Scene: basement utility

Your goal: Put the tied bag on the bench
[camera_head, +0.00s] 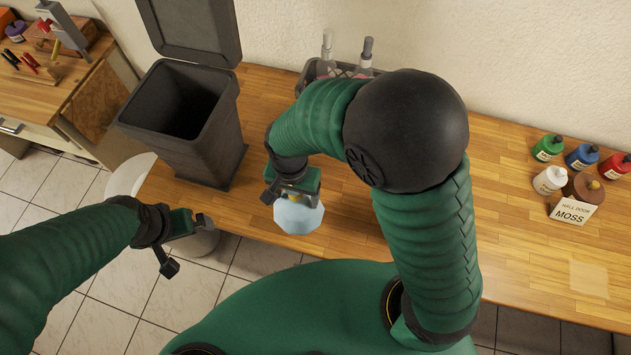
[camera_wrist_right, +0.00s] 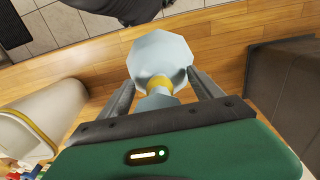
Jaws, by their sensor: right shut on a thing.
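The tied bag (camera_head: 298,217) is pale blue and faceted. A yellow tie around its neck shows in the right wrist view, where the bag (camera_wrist_right: 160,55) sits between the fingers. My right gripper (camera_head: 291,192) is shut on the bag's neck, with the bag's body beyond the fingertips. The bag is over the front part of the wooden bench (camera_head: 350,238), near its front edge; I cannot tell whether it touches the top. My left gripper (camera_head: 187,246) is open and empty, left of the bag and in front of the bench edge.
A dark lidded bin (camera_head: 195,125) stands open at the bench's left. A crate with bottles (camera_head: 365,55) is behind my right arm. Paint bottles (camera_head: 548,148) and a MOSS sign (camera_head: 573,211) stand at right. A white container (camera_wrist_right: 40,120) shows in the wrist view. The bench's front right is mostly clear.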

